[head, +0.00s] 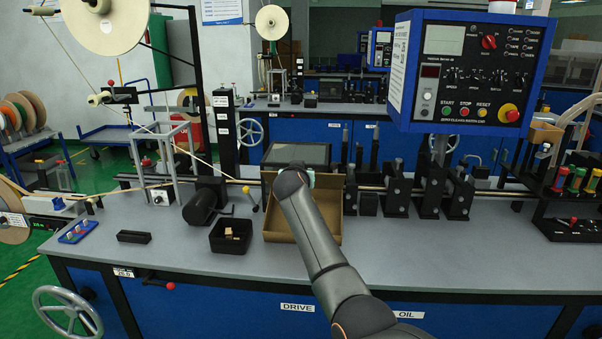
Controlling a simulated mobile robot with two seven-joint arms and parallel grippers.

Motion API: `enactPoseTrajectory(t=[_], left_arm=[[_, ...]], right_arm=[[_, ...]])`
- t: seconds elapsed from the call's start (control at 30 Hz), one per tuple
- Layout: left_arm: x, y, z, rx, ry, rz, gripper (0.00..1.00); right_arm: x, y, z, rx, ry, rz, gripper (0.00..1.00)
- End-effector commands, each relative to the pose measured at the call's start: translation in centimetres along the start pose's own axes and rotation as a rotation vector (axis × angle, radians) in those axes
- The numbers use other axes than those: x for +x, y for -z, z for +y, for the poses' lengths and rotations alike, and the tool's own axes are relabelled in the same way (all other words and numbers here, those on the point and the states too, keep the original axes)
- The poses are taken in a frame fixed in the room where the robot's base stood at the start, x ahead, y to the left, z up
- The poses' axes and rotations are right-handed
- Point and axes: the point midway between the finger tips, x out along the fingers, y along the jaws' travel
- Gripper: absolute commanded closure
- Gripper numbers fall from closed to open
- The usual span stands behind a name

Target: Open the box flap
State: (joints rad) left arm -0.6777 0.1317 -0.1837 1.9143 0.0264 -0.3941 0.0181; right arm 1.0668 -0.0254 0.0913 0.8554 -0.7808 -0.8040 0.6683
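A brown cardboard box (276,222) sits on the grey bench, left of the middle of the head view. Its left side and front are visible, and its right side (349,200) shows beyond my arm. One arm, which I take as my right, reaches in from the bottom and passes over the box. Its wrist covers the middle of the box and its back edge. My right gripper (308,177) is almost wholly hidden behind this wrist, so its fingers and any contact with a flap cannot be seen. My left gripper is not in view.
A black bin (231,236) with small tan pieces stands just left of the box. A dark cylinder (201,206) lies behind it. Black roller stands (398,188) line the bench to the right, below a blue control panel (470,75). The front right bench top is clear.

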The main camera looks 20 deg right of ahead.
Motion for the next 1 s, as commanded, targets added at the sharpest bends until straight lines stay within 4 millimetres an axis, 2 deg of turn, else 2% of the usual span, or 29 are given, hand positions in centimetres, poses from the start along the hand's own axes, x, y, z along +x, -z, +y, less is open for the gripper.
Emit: enactPoseTrajectory(t=[0.23, 0.27, 0.5, 0.83, 1.0], left_arm=[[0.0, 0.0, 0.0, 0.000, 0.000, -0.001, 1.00], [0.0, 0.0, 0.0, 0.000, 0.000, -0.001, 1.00], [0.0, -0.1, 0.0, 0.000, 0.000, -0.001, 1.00], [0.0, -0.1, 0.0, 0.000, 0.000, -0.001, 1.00], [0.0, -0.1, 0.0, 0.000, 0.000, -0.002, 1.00]], right_arm=[[0.0, 0.3, 0.0, 0.000, 0.001, 0.007, 1.00], [0.0, 0.3, 0.0, 0.000, 0.001, 0.007, 0.59], [0.0, 0.1, 0.0, 0.000, 0.001, 0.003, 0.32], [-0.1, 0.0, 0.0, 0.000, 0.000, 0.001, 0.30], [-1.1, 0.0, -0.1, 0.001, 0.001, 0.002, 0.30]])
